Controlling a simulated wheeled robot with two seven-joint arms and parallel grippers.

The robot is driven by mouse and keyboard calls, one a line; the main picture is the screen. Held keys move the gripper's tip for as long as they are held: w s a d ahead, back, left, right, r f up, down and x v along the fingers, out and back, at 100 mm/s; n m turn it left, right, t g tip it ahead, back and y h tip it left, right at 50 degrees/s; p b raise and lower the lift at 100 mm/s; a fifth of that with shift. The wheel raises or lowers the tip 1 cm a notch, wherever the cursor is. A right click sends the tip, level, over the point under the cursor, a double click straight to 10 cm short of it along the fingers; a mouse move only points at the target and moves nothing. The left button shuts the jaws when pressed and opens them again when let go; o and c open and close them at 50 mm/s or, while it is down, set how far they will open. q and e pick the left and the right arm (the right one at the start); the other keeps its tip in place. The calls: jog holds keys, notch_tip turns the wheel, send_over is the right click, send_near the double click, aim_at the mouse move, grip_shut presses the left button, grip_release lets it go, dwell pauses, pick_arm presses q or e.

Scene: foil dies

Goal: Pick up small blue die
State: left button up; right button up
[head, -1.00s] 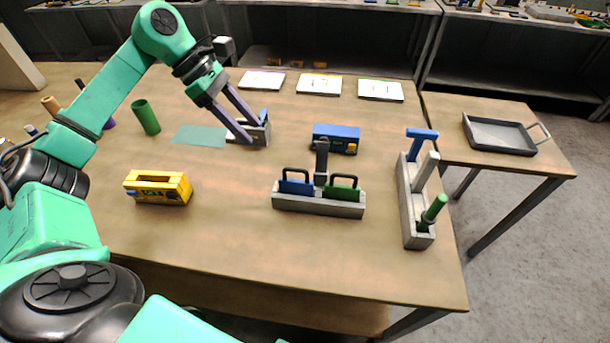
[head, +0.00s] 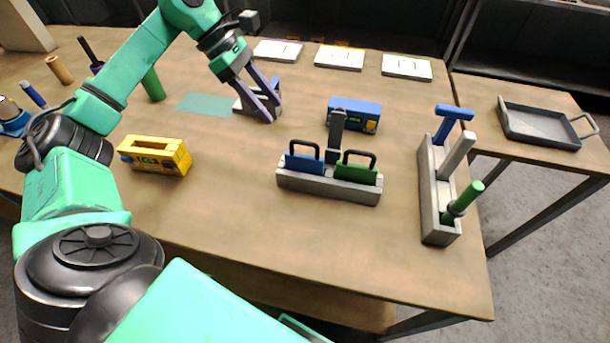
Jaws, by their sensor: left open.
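My left gripper (head: 273,112) is open, its dark fingers angled down over a small grey holder (head: 243,107) at the back of the table. A small blue piece (head: 275,82) shows behind the fingers at that holder; the fingers partly hide it, and I cannot tell whether they touch it. Another blue die (head: 304,163), with a black loop handle, stands in the grey rack (head: 325,187) at mid-table, next to a green die (head: 356,173) with the same kind of handle. My right gripper is not in view.
A blue box (head: 355,114) stands behind the rack, and a yellow box (head: 155,154) is at left. A grey stand (head: 437,190) with blue, grey and green tools is at right. A tray (head: 541,126) sits on the side table. The front of the table is clear.

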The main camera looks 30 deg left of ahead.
aim_at(302, 156)
pick_arm(q)
jog(key=p+x, duration=0.1)
jog(key=x, duration=0.4)
jog(key=p+x, duration=0.1)
jog(key=x, duration=0.4)
jog(key=p+x, duration=0.2)
jog(key=x, duration=0.3)
jog(key=shift+s+a+f, duration=0.2)
jog(key=shift+s+f, duration=0.1)
jog(key=shift+f, duration=0.35)
jog(key=shift+w+d+f, duration=0.1)
jog(key=shift+d+f, duration=0.05)
jog(key=shift+f, duration=0.25)
grip_shut()
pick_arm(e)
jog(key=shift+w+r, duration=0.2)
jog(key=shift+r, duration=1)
pick_arm(q)
jog(key=shift+r, duration=0.15)
